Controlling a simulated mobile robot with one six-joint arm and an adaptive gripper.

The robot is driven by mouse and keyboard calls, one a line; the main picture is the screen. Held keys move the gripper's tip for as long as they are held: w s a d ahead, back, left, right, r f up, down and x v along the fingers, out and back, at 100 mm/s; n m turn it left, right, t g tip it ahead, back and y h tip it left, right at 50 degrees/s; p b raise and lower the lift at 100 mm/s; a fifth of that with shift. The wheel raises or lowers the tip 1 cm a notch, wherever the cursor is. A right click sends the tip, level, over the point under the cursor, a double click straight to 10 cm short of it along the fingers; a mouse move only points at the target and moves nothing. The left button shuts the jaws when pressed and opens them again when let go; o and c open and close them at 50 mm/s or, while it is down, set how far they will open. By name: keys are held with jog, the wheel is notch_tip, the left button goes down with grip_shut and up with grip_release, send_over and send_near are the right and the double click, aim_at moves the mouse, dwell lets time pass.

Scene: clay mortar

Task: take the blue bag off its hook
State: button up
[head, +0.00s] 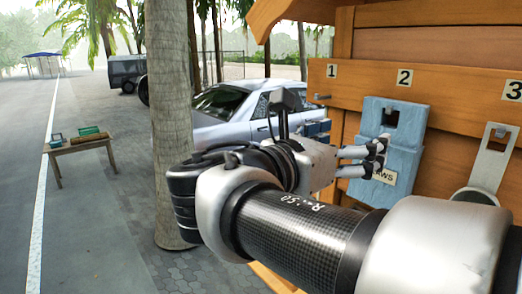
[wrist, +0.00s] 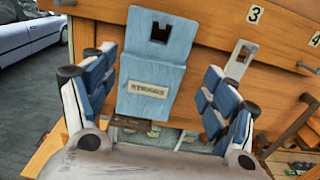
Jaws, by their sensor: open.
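The blue bag (head: 406,132) hangs upright against the wooden board under the number 2, with a dark hole near its top and a pale label low on its front. In the wrist view the bag (wrist: 157,75) is centred between my two fingers. My gripper (head: 376,156) is open, and in the head view its fingertips overlap the bag's lower left part. In the wrist view my gripper (wrist: 160,88) has a finger on each side of the bag with visible gaps. The hook shows only as a small part inside the hole.
The orange wooden board (head: 448,92) carries numbers 1, 2 and 3. A bare hook (head: 322,97) sits under 1. A grey metal tool (head: 489,165) hangs close right of the bag. A tree trunk (head: 168,110) and a silver car (head: 228,114) stand left.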

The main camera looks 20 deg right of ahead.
send_near(390, 127)
jog(key=p+x, duration=0.1)
jog(key=x, duration=0.3)
jog(key=shift+w+d+r, duration=0.1)
jog(key=shift+d+r, duration=0.05)
jog(key=shift+d, duration=0.05)
jog(key=shift+r+p+x, duration=0.2)
jog(key=shift+p+x, duration=0.25)
jog(key=shift+x, duration=2.35)
jog(key=shift+a, duration=0.1)
jog(key=c, duration=1.1)
jog(key=shift+c, duration=0.2)
jog(key=shift+r, duration=0.15)
